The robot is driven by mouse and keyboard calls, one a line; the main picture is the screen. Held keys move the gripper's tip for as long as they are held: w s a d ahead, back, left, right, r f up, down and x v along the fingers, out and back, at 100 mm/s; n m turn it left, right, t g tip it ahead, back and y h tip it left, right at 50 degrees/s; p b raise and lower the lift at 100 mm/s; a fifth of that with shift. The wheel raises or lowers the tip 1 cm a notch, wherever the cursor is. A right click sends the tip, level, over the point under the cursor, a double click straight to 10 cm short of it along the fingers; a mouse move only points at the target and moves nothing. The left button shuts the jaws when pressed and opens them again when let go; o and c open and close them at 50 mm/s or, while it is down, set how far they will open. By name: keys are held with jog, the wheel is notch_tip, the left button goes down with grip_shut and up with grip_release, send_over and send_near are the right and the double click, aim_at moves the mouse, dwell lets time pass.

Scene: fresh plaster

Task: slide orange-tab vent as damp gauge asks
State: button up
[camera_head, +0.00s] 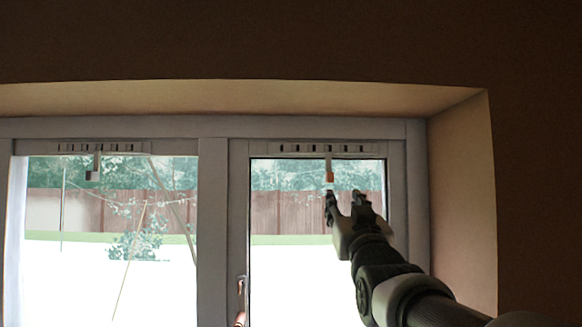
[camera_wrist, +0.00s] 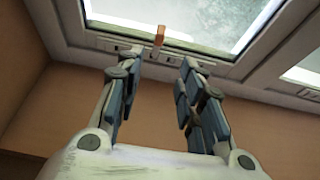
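The vent strip (camera_head: 323,149) with several dark slots runs along the top of the right window. Its orange tab (camera_head: 330,174) hangs down a little right of the strip's middle. My gripper (camera_head: 344,194) is just below and slightly right of that tab in the head view. In the wrist view the orange tab (camera_wrist: 158,37) lies beyond my fingertips (camera_wrist: 157,66), roughly in line with the gap between them. The fingers are apart with nothing between them, and no contact with the tab shows. I see no damp gauge in either view.
A second vent strip (camera_head: 100,147) with a grey tab (camera_head: 92,175) tops the left window. A coppery handle-like part (camera_head: 241,300) is at the lower middle frame. The plaster reveal (camera_head: 462,190) closes the right side.

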aim_at(331, 178)
jog(key=p+x, duration=0.8)
jog(key=x, duration=0.9)
jog(key=shift+w+d+r, duration=0.1)
jog(key=shift+c, duration=0.4)
grip_shut()
